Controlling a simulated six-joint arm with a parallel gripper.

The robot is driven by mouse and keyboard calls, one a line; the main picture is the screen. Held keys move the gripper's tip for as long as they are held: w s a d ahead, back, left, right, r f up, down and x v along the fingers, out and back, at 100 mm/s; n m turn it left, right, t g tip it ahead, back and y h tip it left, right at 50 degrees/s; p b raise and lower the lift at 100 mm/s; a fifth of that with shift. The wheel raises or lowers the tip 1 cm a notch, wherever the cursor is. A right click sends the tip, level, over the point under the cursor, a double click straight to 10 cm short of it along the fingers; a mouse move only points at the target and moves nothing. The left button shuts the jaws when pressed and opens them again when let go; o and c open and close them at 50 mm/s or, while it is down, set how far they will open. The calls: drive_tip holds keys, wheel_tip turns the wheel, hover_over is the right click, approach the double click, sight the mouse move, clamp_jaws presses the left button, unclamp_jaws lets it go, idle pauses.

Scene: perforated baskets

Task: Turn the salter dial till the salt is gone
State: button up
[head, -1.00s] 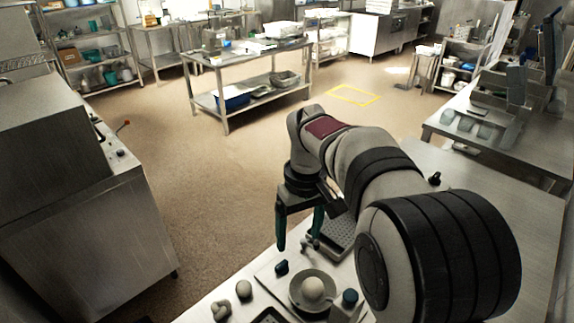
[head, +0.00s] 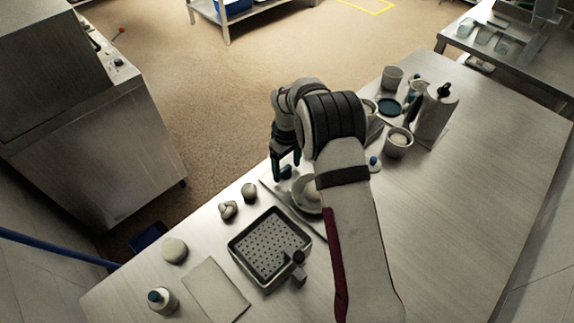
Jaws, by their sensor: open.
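My gripper (head: 286,167) is open above the far-left side of the steel table. Its dark teal fingers point down close to a small dark blue piece (head: 286,173); I cannot tell if they touch it. Beside it, a pale ball sits in a shallow dish (head: 303,205), partly hidden by my arm. A perforated basket (head: 240,244) stands nearer, with a small dark knob (head: 298,257) on a block at its right corner. A blue knob (head: 373,162) shows just right of my arm. I cannot tell which part is the salter dial, and no salt is discernible.
Right of my arm stand a pale canister (head: 437,112), cups (head: 398,143) and a dark round lid (head: 389,107). The table's right side (head: 470,210) is clear.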

drive_tip(key=shift+f, duration=0.1)
clamp_jaws()
idle(0.4)
drive_tip(key=shift+m, duration=0.4)
drive_tip(key=m, duration=0.3)
drive_tip(key=shift+a, duration=0.1)
drive_tip(key=m, duration=0.4)
drive_tip(key=shift+a, duration=0.15)
drive_tip(key=m, duration=0.4)
drive_tip(key=shift+a, duration=0.1)
drive_tip(key=shift+a+m, duration=0.1)
drive_tip(key=shift+m, duration=1.8)
